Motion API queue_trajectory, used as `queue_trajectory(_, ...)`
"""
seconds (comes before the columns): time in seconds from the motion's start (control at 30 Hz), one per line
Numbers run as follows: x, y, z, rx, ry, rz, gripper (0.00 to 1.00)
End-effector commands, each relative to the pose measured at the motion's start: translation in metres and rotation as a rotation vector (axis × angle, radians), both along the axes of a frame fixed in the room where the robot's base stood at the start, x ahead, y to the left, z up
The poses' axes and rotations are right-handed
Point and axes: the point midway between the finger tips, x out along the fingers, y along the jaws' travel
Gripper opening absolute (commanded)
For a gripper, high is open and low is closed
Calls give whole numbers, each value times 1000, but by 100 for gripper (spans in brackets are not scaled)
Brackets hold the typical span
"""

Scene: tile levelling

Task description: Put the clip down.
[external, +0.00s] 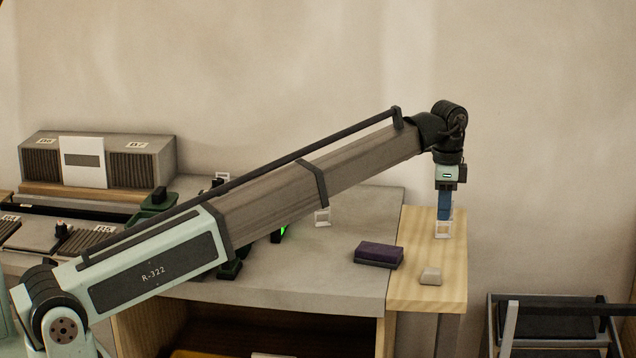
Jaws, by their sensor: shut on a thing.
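My gripper (445,215) is at the right, pointing straight down over the light wooden side top (413,242). It is shut on a small white frame-like clip (443,230), which shows below the blue fingers. The clip is upright and at or just above the wood; I cannot tell whether it touches. Another white clip (322,217) stands on the grey bench behind my arm, and a further one (222,177) shows farther back, partly hidden.
A dark purple block (379,254) lies on the grey bench (340,275) near its right edge. A small pale block (431,276) lies on the wood in front of the clip. A dark-framed rack (550,320) stands at lower right. Grey machines (98,160) fill the back left.

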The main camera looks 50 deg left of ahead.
Motion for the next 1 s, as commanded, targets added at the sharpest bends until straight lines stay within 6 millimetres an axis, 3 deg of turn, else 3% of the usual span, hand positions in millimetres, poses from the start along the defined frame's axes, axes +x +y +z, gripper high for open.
queue_trajectory(0.23,1,7,11,0,0,8,0)
queue_trajectory(0.37,2,34,11,0,0,39,0)
queue_trajectory(0.47,3,68,10,0,1,77,0)
queue_trajectory(0.8,4,209,9,0,6,236,0)
queue_trajectory(1.0,3,280,9,-1,8,314,0)
